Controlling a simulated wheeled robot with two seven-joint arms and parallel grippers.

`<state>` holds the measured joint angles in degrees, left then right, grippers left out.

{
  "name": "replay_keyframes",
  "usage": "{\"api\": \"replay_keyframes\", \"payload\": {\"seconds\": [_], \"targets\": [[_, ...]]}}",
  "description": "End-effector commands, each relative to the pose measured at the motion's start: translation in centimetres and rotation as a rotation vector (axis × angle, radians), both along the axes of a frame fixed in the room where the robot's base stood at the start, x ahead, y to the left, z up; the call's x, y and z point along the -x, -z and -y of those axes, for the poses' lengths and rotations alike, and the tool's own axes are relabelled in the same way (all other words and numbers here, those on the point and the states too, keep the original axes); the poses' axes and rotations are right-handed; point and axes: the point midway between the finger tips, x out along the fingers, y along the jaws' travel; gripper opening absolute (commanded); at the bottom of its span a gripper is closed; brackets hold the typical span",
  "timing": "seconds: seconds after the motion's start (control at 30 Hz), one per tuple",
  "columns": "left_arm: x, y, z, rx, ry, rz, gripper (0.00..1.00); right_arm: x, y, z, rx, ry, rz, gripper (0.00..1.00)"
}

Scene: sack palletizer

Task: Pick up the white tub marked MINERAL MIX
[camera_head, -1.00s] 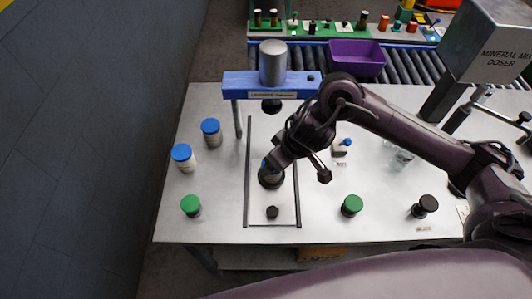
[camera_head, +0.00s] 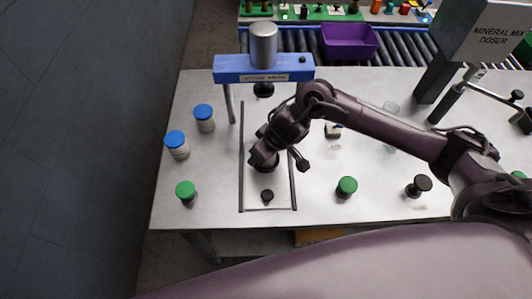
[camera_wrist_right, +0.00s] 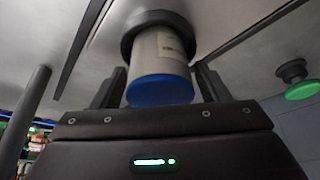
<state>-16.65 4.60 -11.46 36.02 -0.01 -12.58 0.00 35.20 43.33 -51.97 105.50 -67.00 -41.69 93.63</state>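A white tub with a blue lid (camera_wrist_right: 160,70) stands in a dark round holder in the right wrist view; its printed label is too small to read. My right gripper (camera_wrist_right: 160,88) is open, its fingers on either side of this tub, with a gap visible at least on the right. In the head view my right gripper (camera_head: 264,158) is over the railed strip and hides the tub. Two more white tubs with blue lids, a rear one (camera_head: 204,120) and a front one (camera_head: 177,147), stand at the table's left; their labels are unreadable. My left gripper is out of view.
A blue press-like frame (camera_head: 262,70) stands behind the railed strip. The MINERAL MIX DOSER (camera_head: 485,35) is at the back right, a purple bin (camera_head: 350,42) behind.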

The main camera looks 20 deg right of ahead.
Motion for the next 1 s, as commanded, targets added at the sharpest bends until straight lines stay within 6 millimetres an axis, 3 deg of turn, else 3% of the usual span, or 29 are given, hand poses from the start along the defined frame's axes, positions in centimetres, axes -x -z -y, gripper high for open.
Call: {"api": "replay_keyframes", "payload": {"seconds": [0.03,0.33,0.73,0.87,1.0], "targets": [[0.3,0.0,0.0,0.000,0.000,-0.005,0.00,0.0,0.0,0.0,0.000,0.000,0.000,0.62],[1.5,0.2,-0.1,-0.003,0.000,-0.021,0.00,0.0,-0.1,0.0,0.000,0.000,0.001,0.25],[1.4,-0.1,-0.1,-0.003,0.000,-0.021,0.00,-0.1,-1.3,-0.1,-0.002,-0.001,0.003,0.25],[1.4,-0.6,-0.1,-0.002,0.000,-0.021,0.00,-0.1,-3.2,-0.1,-0.003,-0.002,0.005,0.25],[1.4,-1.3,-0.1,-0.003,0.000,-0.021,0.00,-0.2,-6.8,-0.1,-0.003,-0.003,0.008,0.25]]}}
